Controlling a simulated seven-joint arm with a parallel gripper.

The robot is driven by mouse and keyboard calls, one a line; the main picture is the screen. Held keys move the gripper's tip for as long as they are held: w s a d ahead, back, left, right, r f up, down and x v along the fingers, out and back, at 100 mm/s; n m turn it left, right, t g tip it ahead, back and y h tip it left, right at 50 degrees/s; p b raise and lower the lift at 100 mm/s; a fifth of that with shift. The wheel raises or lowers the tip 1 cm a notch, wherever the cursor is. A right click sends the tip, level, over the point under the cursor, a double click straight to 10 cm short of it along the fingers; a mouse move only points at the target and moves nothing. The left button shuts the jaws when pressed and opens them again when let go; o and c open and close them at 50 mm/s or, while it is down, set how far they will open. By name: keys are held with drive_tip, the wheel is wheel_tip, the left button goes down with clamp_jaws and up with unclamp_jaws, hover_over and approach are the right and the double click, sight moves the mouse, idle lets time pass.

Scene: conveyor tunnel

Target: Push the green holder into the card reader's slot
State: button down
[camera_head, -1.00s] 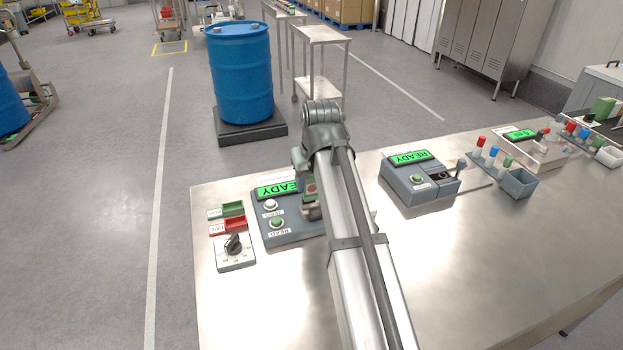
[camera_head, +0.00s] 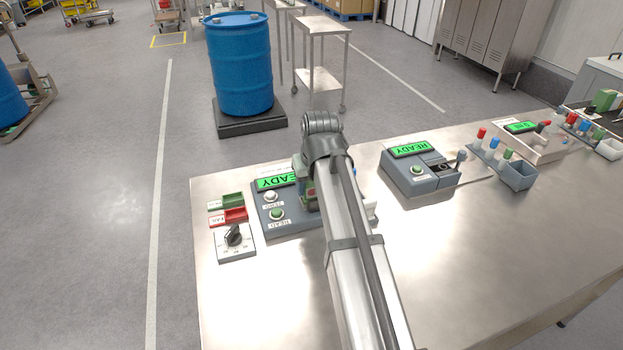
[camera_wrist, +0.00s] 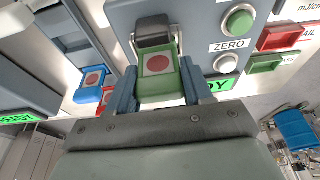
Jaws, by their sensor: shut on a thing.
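The green holder (camera_wrist: 158,78), with a red dot on a pale label, is between the two fingers of my gripper (camera_wrist: 157,88) in the wrist view. The gripper is shut on it. The holder's far end meets a dark and metallic slot piece (camera_wrist: 154,32) on the card reader (camera_wrist: 190,15); how deep it sits I cannot tell. In the head view, the card reader (camera_head: 289,222) is the grey box with a green READY display and ZERO and READ buttons. My arm covers its right part and most of the holder there.
In the wrist view, a blue holder (camera_wrist: 91,82) and a red one (camera_wrist: 106,97) lie left of the gripper. Green and red trays (camera_head: 234,214) and a dial box (camera_head: 234,240) stand left of the reader. Another READY device (camera_head: 415,175) stands to the right.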

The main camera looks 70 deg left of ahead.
drive_tip(key=shift+f, duration=0.4)
drive_tip(key=shift+c, duration=1.9)
unclamp_jaws()
drive_tip(key=shift+r, duration=0.1)
drive_tip(key=v, duration=1.3)
drive_tip(key=shift+r, duration=0.35)
drive_tip(key=shift+d, duration=0.1)
